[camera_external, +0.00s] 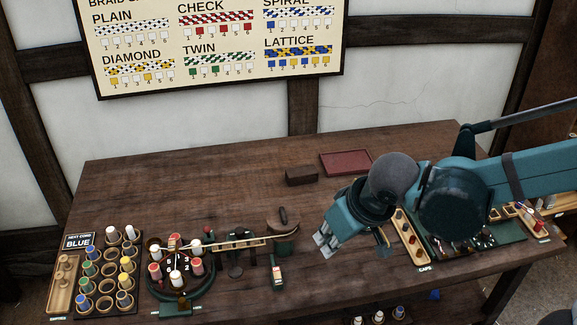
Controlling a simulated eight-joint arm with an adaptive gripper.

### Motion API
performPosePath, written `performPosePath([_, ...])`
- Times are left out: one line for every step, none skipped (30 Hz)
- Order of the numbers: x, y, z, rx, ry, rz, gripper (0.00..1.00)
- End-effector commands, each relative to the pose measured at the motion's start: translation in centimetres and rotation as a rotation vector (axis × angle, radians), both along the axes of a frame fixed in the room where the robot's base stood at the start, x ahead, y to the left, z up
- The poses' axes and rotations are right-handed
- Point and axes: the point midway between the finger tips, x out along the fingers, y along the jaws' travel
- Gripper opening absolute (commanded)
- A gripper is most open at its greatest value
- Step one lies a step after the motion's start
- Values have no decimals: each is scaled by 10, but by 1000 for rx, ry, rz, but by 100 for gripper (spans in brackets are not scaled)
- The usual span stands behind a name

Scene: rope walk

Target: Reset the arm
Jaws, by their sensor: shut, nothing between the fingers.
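My teal arm reaches in from the right side of the external view. My gripper (326,244) hangs above the front middle of the wooden table, its pale fingertips pointing down and left. The fingers are shut with nothing held. The gripper is to the right of the small braiding stand and its round dark base (283,241), and apart from it. The arm's large joints hide part of the table and the trays behind them.
A round braiding disc (181,290) with several bobbins and a rack of colored bobbins (104,303) stand at front left. A red tray (346,163) and a dark block (301,176) lie at the back. A caps tray (411,240) is right. The table's left back is clear.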

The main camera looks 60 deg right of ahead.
Motion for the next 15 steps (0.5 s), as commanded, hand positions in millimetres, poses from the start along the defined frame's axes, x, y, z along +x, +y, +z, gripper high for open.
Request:
performPosePath([-7,-2,3,0,-4,14,0])
performPosePath([-10,-2,6,-1,-6,25,0])
performPosePath([-14,-3,9,-2,-11,38,0])
performPosePath([-18,-3,11,-2,-14,50,0])
performPosePath([-21,-4,13,-3,-18,59,0])
performPosePath([-25,-5,15,-5,-21,74,0])
performPosePath([-29,-5,17,-5,-24,84,0])
performPosePath([-32,-6,19,-6,-28,95,0])
performPosePath([-36,-6,21,-7,-32,107,0])
performPosePath([-39,-7,23,-8,-37,118,0])
performPosePath([-43,-7,25,-10,-41,127,0])
performPosePath([-47,-7,27,-12,-45,142,0])
performPosePath([-51,-8,28,-13,-48,151,0])
performPosePath([-54,-8,30,-15,-52,162,0])
performPosePath([-58,-8,32,-17,-57,174,0])
